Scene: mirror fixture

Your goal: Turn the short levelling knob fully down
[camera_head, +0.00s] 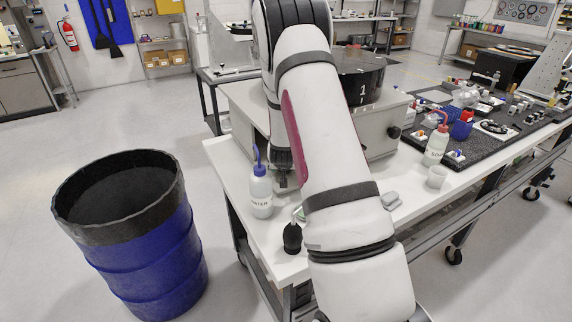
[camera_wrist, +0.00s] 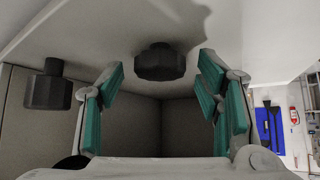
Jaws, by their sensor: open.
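In the wrist view two black knobs show on the pale fixture. One knob (camera_wrist: 160,62) sits close against the pale surface at the centre. Another knob (camera_wrist: 42,88) stands out on a stem at the left. I cannot tell for certain which one is the short levelling knob. My gripper (camera_wrist: 162,68) is open, with its teal pads to the left and right of the centre knob; no contact is visible. In the head view my gripper (camera_head: 283,178) is low beside the grey fixture box (camera_head: 243,112), partly hidden by my arm. A black knob (camera_head: 394,132) shows on the box's right side.
A water bottle (camera_head: 260,192) stands on the white table close to my gripper. A black bulb (camera_head: 292,238) is near the table's front edge. A blue drum (camera_head: 150,250) stands on the floor.

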